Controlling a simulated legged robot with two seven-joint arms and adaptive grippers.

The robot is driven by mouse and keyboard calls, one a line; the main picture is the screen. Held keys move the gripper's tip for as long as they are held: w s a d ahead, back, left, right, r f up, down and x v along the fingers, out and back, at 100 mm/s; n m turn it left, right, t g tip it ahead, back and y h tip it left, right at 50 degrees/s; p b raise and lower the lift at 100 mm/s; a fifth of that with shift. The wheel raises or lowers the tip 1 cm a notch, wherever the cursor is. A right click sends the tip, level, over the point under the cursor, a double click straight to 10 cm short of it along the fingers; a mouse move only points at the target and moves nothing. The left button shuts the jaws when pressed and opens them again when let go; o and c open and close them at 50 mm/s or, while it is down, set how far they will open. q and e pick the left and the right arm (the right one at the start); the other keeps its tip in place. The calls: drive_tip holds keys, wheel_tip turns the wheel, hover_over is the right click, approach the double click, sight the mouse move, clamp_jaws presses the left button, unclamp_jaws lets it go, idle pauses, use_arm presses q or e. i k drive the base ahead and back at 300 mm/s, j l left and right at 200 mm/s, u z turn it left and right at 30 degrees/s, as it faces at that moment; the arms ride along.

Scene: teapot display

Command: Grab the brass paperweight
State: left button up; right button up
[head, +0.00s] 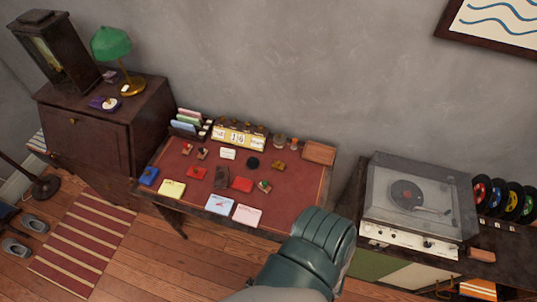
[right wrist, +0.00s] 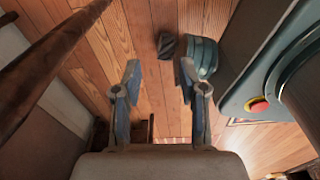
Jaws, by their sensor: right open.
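A small brass-coloured piece (head: 278,165), which looks like the brass paperweight, lies on the red desk top (head: 300,188) near its back right. It is too small to make out its exact shape. My right gripper (right wrist: 159,82) is open and empty in the right wrist view, with bare wooden floor showing between its fingers. The paperweight is not seen in that view. In the head view my right arm comes in at the bottom, in front of the desk, and its fingers are hidden. My left gripper is in neither view.
A dark round item (head: 253,162) lies left of the brass piece, and a wooden box (head: 319,152) sits right of it. A date block (head: 238,137) stands behind. Cards and small items cover the desk's middle. A record player (head: 408,205) stands to the right.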

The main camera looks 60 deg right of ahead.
sight(277, 166)
drive_tip(key=z, duration=2.05)
